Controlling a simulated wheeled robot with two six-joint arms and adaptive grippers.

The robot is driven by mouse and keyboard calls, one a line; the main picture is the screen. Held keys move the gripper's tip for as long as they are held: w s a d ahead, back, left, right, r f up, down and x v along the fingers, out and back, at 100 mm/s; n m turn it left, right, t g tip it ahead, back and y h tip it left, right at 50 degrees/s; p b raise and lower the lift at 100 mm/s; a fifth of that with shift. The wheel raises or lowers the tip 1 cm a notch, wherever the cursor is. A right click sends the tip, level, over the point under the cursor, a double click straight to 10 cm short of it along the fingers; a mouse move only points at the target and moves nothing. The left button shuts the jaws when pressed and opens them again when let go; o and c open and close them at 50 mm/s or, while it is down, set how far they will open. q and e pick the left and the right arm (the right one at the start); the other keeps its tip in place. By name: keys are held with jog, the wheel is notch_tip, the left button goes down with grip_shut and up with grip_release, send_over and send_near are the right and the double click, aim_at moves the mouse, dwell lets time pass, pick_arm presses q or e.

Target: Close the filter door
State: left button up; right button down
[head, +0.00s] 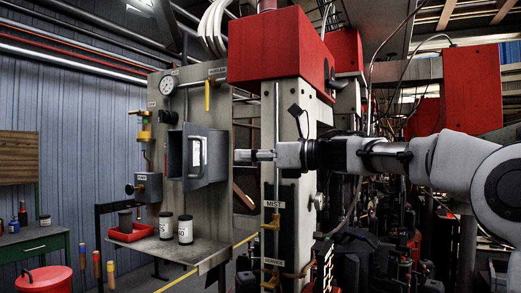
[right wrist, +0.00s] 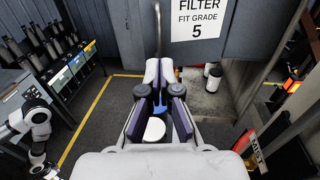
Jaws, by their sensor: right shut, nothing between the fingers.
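The grey filter door (head: 216,158) is on the grey filter box on the upright panel. It looks swung outward at an angle, and how wide it stands cannot be told exactly. In the right wrist view the door (right wrist: 245,50) fills the upper right, with a label reading FILTER FIT GRADE 5 (right wrist: 195,20).
A shelf (head: 195,250) below the box holds dark jars (head: 185,229) and a red tray (head: 130,233). A yellow-handled valve (head: 207,95) is above. A grey post with a red top (head: 270,48) stands close behind my right wrist. Open floor (right wrist: 95,110) shows at left.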

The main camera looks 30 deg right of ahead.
jog(key=p+x, duration=0.2)
jog(key=x, duration=0.5)
jog(key=shift+w+a+p, duration=0.3)
jog(key=shift+p, duration=0.05)
